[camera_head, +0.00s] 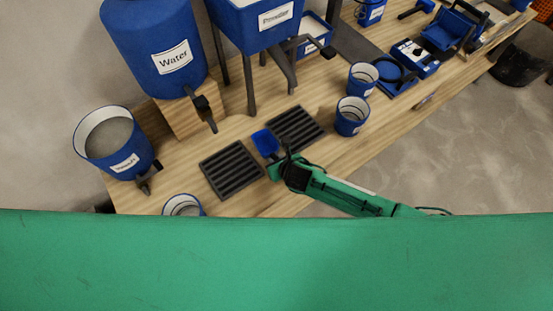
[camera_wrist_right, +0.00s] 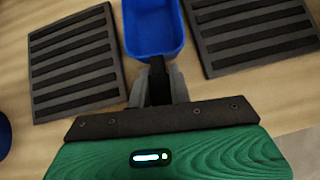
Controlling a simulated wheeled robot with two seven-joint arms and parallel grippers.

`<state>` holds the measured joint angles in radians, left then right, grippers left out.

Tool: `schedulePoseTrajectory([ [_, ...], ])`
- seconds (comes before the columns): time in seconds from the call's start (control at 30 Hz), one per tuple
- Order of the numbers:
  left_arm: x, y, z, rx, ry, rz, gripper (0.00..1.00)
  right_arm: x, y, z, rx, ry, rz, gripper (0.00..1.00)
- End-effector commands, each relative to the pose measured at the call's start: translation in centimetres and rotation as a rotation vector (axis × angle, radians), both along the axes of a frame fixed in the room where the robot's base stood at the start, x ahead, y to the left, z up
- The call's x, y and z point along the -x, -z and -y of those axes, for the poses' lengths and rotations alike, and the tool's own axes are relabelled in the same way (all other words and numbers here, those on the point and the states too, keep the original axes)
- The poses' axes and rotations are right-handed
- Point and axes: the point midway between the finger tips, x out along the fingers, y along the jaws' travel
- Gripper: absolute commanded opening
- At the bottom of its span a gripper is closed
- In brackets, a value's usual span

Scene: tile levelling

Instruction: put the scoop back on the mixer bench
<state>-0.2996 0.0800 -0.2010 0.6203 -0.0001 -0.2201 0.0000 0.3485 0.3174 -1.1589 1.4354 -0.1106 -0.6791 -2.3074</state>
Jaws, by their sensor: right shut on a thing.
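The blue scoop (camera_head: 265,142) is over the wooden mixer bench (camera_head: 290,203), between two dark slatted mats. My right gripper (camera_head: 284,163) is shut on its dark handle, and the scoop's blue bowl points away from the gripper. In the right wrist view the scoop (camera_wrist_right: 153,28) is at the top middle, and my right gripper (camera_wrist_right: 158,84) has its fingers on both sides of the handle. I cannot tell whether the scoop touches the bench. My left gripper is not in view.
Slatted mats (camera_head: 232,168) (camera_head: 296,128) lie on both sides of the scoop. A water tank (camera_head: 152,45), a powder hopper (camera_head: 262,22) and a grey-filled bucket (camera_head: 113,143) stand behind and left. Blue cups (camera_head: 352,116) (camera_head: 362,79) stand right. My green body covers the bottom.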

Motion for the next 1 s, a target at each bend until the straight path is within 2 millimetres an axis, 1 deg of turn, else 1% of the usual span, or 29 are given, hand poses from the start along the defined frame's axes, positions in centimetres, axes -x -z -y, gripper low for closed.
schedulePoseTrajectory([
  [0.07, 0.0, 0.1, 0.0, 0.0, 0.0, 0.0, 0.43, 0.0, 0.2, 0.0, 0.0, 0.0, 0.001, 0.0],
  [0.1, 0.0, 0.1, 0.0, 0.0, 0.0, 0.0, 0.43, 0.0, 0.1, 0.0, 0.0, 0.0, 0.001, 0.26],
  [0.17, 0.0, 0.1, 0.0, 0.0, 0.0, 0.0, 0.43, 0.0, 0.1, 0.0, 0.0, 0.0, 0.001, 0.37],
  [0.2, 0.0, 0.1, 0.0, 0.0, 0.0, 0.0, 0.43, 0.0, 0.1, 0.0, 0.0, 0.0, 0.001, 0.45],
  [0.47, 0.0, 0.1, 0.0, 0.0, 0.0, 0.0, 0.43, 0.0, 0.2, 0.0, 0.0, 0.0, -0.001, 0.45],
  [0.63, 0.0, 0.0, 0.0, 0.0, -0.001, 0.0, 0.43, 0.4, -0.3, 0.3, 0.001, 0.001, -0.001, 0.45],
  [0.77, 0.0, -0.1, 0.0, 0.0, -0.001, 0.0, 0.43, 1.4, -1.5, 0.9, 0.0, 0.0, 0.0, 0.45],
  [1.0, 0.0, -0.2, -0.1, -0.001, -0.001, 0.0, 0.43, 4.1, -4.5, 2.4, 0.001, -0.001, 0.0, 0.45],
])
